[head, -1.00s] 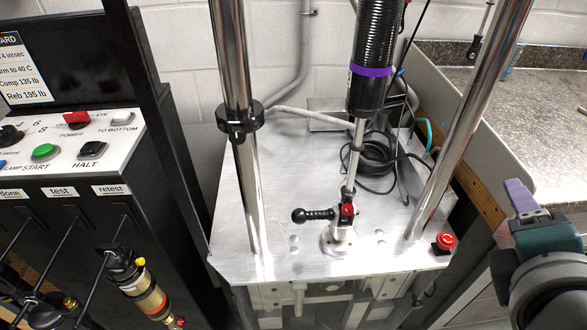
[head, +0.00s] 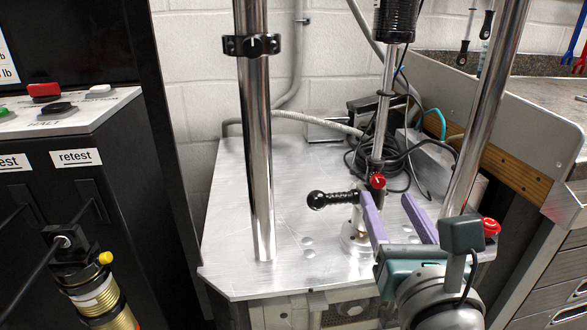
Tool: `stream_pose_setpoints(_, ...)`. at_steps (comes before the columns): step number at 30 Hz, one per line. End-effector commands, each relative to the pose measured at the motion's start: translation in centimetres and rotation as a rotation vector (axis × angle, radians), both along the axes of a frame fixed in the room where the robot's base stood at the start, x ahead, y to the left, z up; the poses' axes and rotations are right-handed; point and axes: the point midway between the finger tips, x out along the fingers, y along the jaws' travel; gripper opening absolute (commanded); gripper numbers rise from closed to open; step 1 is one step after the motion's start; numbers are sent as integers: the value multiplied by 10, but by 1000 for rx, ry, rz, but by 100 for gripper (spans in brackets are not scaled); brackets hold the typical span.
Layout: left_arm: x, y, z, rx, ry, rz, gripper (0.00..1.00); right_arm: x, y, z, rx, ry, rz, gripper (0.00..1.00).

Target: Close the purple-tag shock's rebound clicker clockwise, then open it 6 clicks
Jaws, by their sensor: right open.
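My right gripper (head: 383,197) is open, with two purple fingers pointing up and away. The left finger shows just below the red knob and the right finger stands off to its right. I see nothing between the fingers and cannot tell whether one touches the shock mount. My left gripper is not in view.
A black ball-ended lever (head: 332,199) sticks out left of the mount. Chrome columns (head: 257,150) flank the shock on the silver plate (head: 228,240). A red stop button (head: 490,227) is at right. Another shock (head: 98,295) hangs at left by the retest label (head: 76,158).

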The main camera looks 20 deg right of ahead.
Motion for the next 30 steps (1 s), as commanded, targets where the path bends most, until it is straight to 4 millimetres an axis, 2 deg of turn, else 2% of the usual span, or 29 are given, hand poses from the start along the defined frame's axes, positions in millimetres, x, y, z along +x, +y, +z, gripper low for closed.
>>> stream_pose_setpoints(3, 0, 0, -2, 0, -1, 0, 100, 19, -8, 0, 0, -2, -1, 57)
stream_pose_setpoints(6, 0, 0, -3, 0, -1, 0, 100, 29, -12, -1, 1, -1, -1, 57)
stream_pose_setpoints(17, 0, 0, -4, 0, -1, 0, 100, 36, -16, 0, 2, 0, -1, 57)
stream_pose_setpoints(30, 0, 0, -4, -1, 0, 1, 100, 36, -15, 0, 3, 0, -1, 10)
